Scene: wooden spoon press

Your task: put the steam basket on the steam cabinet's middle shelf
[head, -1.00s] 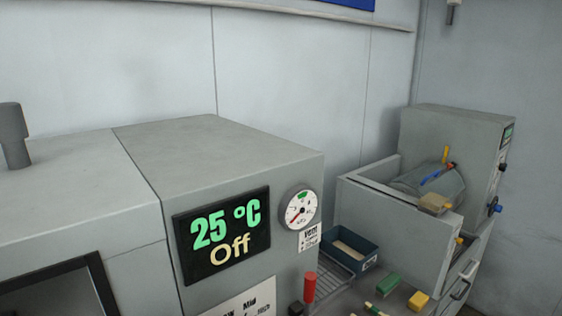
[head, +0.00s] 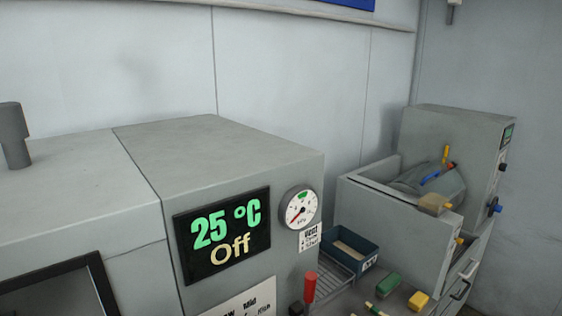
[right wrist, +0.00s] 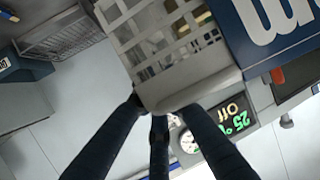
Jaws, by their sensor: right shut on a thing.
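In the right wrist view, my right gripper (right wrist: 162,108) is shut on the rim of the steam basket (right wrist: 205,84), a pale grey basket with slotted, see-through walls. The basket fills the upper middle of that view. The steam cabinet (head: 220,150) is the grey box in the head view, with a display reading 25 °C Off; the display also shows upside down in the wrist view. A dark-framed window (head: 101,283) shows at the lower left of the head view. The middle shelf cannot be made out. The basket and both grippers are outside the head view.
A round gauge (head: 300,209) and a red handle (head: 310,288) are on or beside the cabinet's right front. To the right are a blue bin (head: 366,262) on a wire rack, green (head: 388,284) and yellow (head: 418,301) blocks, and a grey drum machine (head: 455,125).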

